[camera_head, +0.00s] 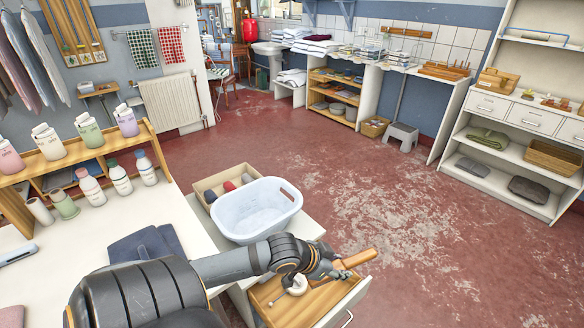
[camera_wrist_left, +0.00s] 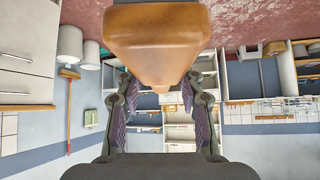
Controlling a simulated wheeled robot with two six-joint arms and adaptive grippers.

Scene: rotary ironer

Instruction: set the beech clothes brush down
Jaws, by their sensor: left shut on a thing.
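The beech clothes brush (camera_head: 360,258) is an orange-brown wooden piece sticking out to the right of my left gripper (camera_head: 336,270) in the head view. In the left wrist view the brush (camera_wrist_left: 157,38) fills the top middle, its narrower end between the fingers of the left gripper (camera_wrist_left: 160,88). The gripper is shut on it. Gripper and brush show over the open drawer (camera_head: 352,300) at the bottom; I cannot tell the height between them. The gripper hides part of the brush. My right gripper is not in view.
A white round item (camera_head: 298,286) and a thin metal rod (camera_head: 278,299) show at the drawer beside the gripper. A pale blue laundry basket (camera_head: 240,228) stands just behind my arm, by a cardboard box (camera_head: 212,182). Folded dark cloth (camera_head: 148,243) lies on the white table (camera_head: 105,222).

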